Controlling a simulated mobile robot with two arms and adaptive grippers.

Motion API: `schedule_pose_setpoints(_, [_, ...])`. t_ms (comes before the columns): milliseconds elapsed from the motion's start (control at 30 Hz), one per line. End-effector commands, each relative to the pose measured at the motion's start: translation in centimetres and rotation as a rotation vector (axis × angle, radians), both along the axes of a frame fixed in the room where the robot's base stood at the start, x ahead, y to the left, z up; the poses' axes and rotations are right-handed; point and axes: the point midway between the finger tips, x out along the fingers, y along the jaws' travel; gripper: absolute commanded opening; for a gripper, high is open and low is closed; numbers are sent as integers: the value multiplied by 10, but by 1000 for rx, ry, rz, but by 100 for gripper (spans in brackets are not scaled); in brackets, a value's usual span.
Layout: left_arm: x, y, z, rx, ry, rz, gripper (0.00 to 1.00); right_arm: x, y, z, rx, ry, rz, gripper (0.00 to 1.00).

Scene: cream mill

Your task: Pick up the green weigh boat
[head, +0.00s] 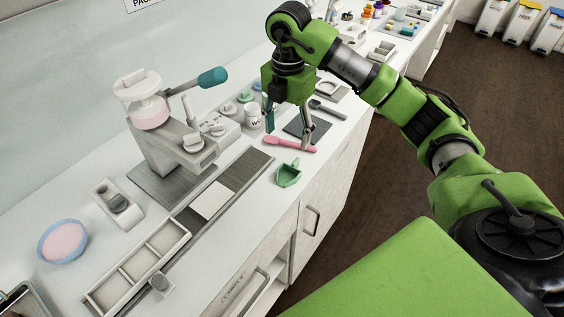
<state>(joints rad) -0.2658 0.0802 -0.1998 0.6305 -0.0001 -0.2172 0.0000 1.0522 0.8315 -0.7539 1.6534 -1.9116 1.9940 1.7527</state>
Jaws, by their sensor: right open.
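The green weigh boat (289,174) is a small scoop-shaped dish. It rests on the white counter near its front edge, right of the dark strip. My right gripper (287,137) points down over the counter, behind the weigh boat in the picture. It is open, with its fingers apart and nothing seen between them. The gripper and the weigh boat are apart. My left gripper is not in view.
A pink spatula (284,144) lies between the gripper and the weigh boat, near a finger. A dark spoon (327,110) and dark mat (301,127) lie behind. A press with a teal handle (213,77) stands left. The compartment tray (137,267) is front left.

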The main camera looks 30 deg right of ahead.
Motion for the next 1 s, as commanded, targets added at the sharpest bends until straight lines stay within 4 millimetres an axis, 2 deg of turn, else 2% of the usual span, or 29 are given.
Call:
schedule_pose_setpoints(67, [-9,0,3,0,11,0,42,-2,0,-15,0,8,1,61])
schedule_pose_setpoints(300, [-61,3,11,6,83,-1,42,-2,1,-60,3,6,4,61])
schedule_pose_setpoints(367, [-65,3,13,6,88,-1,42,-2,1,-68,2,4,4,61])
schedule_pose_setpoints(467, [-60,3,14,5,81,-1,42,-2,1,-75,4,2,4,61])
schedule_pose_setpoints(567, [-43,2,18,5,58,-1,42,-3,2,-81,4,4,5,61])
schedule_pose_setpoints(700, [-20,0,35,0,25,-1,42,-5,3,-98,4,7,5,61])
schedule_pose_setpoints(833, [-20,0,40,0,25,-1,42,-5,4,-119,5,4,5,61])
schedule_pose_setpoints(1000, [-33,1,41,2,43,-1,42,-5,4,-130,4,1,6,61])
